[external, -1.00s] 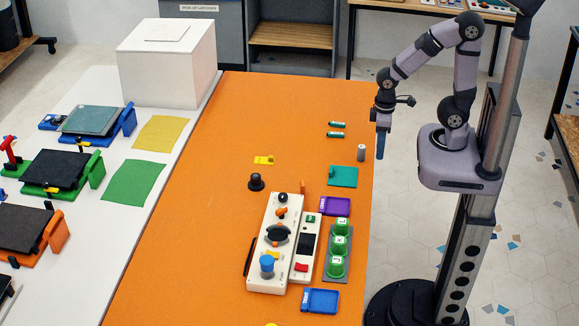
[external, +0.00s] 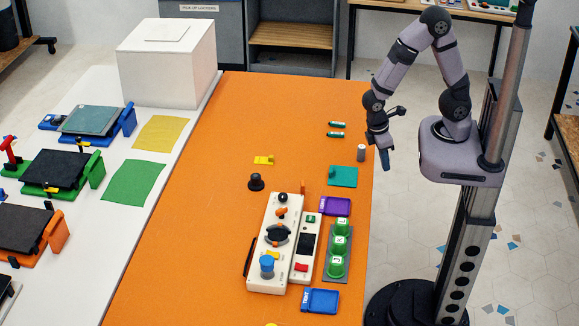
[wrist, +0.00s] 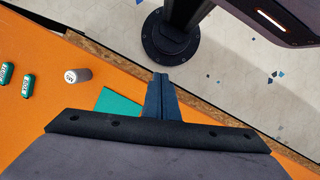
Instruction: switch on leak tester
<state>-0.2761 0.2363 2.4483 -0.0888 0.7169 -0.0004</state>
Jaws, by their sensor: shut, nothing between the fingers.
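The white device (external: 262,272) that appears to be the leak tester lies on the orange table. It carries a blue knob (external: 267,263), a black dial (external: 277,235), small orange and yellow parts and a black ball-topped knob. Joined to its right side is a narrower white panel (external: 307,247) with a dark screen, a red switch (external: 301,267) and a green part. Whether the switch is on cannot be read. My gripper (external: 386,165) is shut and empty at the table's right edge, well up and right of the device. Its blue fingers (wrist: 161,98) are together in the wrist view, where the device is not visible.
A teal plate (external: 343,176), a grey cylinder (external: 361,153) and two green cells (external: 336,130) lie near my gripper. A purple tray (external: 335,206), a rack of green cups (external: 338,250) and a blue tray (external: 320,301) flank the device.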

